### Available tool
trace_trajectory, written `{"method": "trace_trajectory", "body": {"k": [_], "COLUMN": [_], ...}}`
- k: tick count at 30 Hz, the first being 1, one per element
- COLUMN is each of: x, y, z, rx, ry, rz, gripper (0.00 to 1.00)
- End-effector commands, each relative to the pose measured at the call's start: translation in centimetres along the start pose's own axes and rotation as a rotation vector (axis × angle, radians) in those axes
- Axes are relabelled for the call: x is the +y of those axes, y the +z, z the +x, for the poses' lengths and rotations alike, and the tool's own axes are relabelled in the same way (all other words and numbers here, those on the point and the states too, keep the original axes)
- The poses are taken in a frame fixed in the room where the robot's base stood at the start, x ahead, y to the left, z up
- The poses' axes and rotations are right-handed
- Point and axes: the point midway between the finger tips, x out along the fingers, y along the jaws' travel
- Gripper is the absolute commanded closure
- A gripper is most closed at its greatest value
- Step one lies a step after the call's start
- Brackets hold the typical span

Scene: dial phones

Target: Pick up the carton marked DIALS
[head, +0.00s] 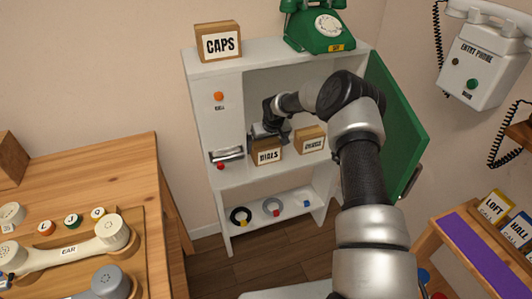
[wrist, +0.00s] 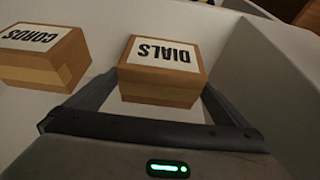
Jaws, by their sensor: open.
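The carton marked DIALS (head: 267,153) is a small brown box with a white label, standing on the middle shelf of the white cabinet (head: 215,180). In the wrist view the DIALS carton (wrist: 160,88) shows upside down, straight ahead of my gripper (wrist: 162,92). One dark finger lies along each side of it. The jaws are open, and I cannot tell whether either finger touches the carton. In the head view my gripper (head: 270,134) is inside the cabinet, just above and behind the label, partly hidden by my arm.
A similar carton marked CORDS (wrist: 45,55) stands close beside it, at right in the head view (head: 311,140). A silver handle-like bar (head: 227,154) is at left. The CAPS carton (head: 218,42) and green phone (head: 320,28) are on top. The green door (head: 397,125) stands open at right.

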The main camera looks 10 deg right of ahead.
Motion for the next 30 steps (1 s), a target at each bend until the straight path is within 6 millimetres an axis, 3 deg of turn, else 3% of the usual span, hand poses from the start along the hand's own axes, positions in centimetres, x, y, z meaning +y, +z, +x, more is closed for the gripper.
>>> {"method": "trace_trajectory", "body": {"k": [6, 14, 23, 30], "x": [0.0, 0.0, 0.0, 0.0], "y": [0.0, 0.0, -0.2, -0.9], "z": [0.0, 0.0, -0.4, -2.8], "rx": [0.0, 0.0, 0.003, 0.005], "ry": [0.0, 0.0, 0.001, 0.002], "rz": [0.0, 0.0, -0.001, -0.002], "gripper": [0.02, 0.45, 0.45, 0.45]}}
